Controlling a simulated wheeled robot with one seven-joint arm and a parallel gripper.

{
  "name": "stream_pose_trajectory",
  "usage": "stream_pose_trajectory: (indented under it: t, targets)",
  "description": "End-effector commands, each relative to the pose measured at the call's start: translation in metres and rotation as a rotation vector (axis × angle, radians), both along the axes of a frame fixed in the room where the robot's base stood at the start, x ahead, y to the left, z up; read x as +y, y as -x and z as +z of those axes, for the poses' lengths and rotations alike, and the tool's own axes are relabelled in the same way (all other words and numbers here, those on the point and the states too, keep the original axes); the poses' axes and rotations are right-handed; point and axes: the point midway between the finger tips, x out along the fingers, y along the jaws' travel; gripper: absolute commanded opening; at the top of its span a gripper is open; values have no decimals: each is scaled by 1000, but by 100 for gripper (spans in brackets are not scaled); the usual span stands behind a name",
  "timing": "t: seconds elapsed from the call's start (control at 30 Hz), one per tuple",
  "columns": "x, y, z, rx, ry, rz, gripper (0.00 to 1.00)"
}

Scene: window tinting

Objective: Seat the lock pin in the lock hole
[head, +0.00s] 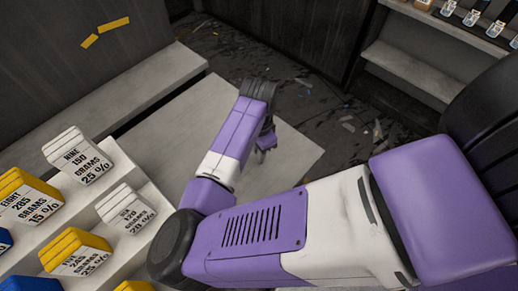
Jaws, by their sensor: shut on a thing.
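My gripper (264,148) is small and dark in the head view, partly behind my purple and white arm. It is over the right part of a bare grey tabletop (285,150). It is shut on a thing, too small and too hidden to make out. I cannot pick out the lock pin or the lock hole in this view.
Stacks of labelled yellow (78,249), white (78,155) and blue blocks stand on a stepped pale rack (152,186) at left. A ledge (150,85) runs along the back wall. Small bottles (472,17) line a shelf at upper right. Debris litters the dark floor (310,90).

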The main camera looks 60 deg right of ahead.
Motion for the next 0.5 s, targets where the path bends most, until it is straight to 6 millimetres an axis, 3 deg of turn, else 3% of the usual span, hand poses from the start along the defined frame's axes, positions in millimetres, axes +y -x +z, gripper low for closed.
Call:
stream_pose_trajectory:
  t: [0.3, 0.33, 0.4, 0.5]
  targets:
    - [0, 0, -4, 1, 1, 0, 0]
    - [0, 0, -3, 1, 1, 0, 21]
    - [0, 0, -2, 1, 1, 0, 35]
    - [0, 0, -2, 1, 1, 0, 39]
